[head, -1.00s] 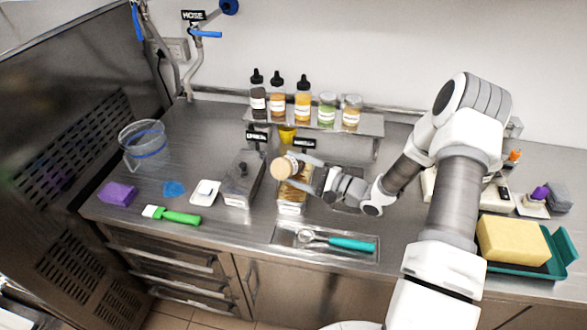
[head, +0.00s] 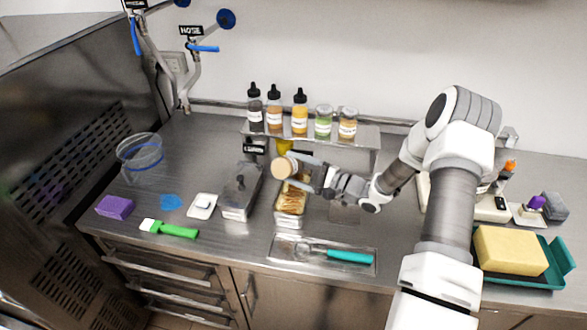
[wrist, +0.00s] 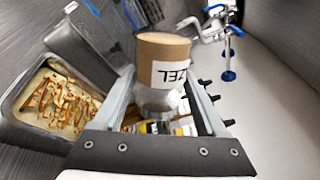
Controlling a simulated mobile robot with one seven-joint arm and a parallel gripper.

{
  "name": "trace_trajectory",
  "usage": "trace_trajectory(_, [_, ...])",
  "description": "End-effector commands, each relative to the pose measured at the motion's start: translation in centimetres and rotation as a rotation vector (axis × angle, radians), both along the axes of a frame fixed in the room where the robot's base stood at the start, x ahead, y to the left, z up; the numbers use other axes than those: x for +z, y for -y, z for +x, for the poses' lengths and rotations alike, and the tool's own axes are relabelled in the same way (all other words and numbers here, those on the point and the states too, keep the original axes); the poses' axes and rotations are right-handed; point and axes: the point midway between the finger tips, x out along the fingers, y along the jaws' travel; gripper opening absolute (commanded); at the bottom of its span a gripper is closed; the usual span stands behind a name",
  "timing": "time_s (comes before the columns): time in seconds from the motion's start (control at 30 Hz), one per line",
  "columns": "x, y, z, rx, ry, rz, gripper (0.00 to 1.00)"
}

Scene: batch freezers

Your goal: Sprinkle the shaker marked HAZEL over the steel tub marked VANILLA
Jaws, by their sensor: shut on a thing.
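My gripper (head: 308,172) is shut on the shaker (head: 284,168), a clear jar with a tan end. In the wrist view the shaker (wrist: 163,75) has a white label whose visible letters end in "ZEL", upside down to the camera. In the head view it is tilted, above the back part of an open steel tub (head: 289,222). The tub (wrist: 15,100) holds pale cream with brown strips scattered on it and is at left in the wrist view. Its front label is too small to read.
A covered steel tub (head: 240,190) stands left of the open one. Behind is a raised shelf (head: 365,133) with several bottles and jars. A teal-handled scoop (head: 348,256) lies in a recess in front. A yellow block (head: 510,250) sits at right.

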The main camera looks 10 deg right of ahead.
Motion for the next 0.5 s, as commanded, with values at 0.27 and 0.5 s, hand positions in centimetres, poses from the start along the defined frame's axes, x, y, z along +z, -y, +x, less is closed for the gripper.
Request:
trace_trajectory(0.27, [-0.4, 0.0, 0.0, -0.001, 0.001, 0.000, 0.16])
trace_trajectory(0.5, [-0.2, 0.0, 0.0, 0.000, -0.001, 0.001, 0.16])
